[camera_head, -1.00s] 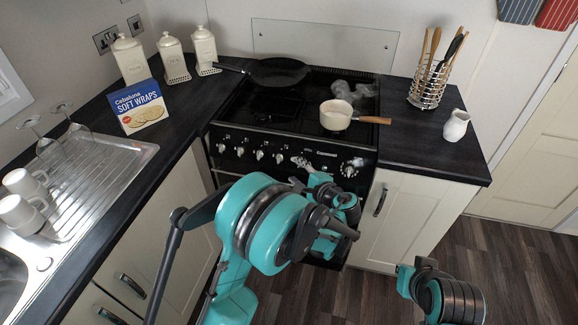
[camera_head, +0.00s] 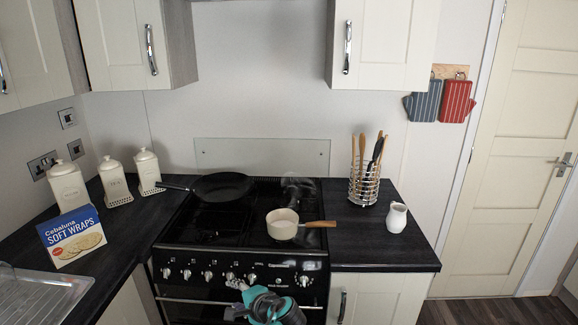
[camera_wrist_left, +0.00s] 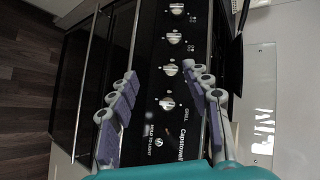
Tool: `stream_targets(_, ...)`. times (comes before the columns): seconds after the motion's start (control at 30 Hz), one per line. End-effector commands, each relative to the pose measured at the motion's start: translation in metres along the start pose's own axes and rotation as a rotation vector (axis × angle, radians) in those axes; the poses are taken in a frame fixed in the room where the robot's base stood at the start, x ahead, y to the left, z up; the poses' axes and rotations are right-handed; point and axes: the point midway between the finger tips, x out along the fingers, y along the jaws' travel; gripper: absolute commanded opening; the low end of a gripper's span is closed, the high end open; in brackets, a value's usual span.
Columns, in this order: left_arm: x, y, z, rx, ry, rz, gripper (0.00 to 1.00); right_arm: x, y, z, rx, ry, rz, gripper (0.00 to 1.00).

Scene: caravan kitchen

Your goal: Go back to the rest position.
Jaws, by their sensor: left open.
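My left gripper (camera_head: 241,284) is in front of the stove's control panel, low in the head view. In the left wrist view its two padded fingers (camera_wrist_left: 163,100) stand wide apart with nothing between them. The knobs of the stove (camera_wrist_left: 172,38) show beyond and between the fingers; I cannot tell whether any finger touches the panel. My right gripper is not in view.
On the stove (camera_head: 262,185) stand a black frying pan (camera_head: 222,187) and a cream saucepan (camera_head: 283,226). The right counter holds a utensil rack (camera_head: 364,184) and a white jug (camera_head: 396,217). Canisters (camera_head: 115,181) and a soft wraps box (camera_head: 73,236) stand left. Wall cupboards (camera_head: 382,40) hang above.

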Motion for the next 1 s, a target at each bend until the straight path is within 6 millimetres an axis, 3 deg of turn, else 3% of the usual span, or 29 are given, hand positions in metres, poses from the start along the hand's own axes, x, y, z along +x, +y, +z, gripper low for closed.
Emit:
stream_targets(0.03,-0.006,-0.003,0.022,-0.06,0.007,0.053,0.49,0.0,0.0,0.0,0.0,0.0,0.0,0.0)
stream_targets(0.2,-0.035,0.004,0.076,-0.291,0.05,0.237,0.49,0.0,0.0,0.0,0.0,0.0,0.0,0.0)
stream_targets(0.5,-0.103,0.046,0.15,-0.745,0.107,0.522,0.49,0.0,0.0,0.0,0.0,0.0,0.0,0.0)
stream_targets(0.7,-0.138,0.074,0.17,-0.997,0.135,0.652,0.49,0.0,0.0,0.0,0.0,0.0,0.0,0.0)
stream_targets(1.0,-0.151,0.085,0.175,-1.105,0.147,0.704,0.49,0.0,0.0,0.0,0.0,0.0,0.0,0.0)
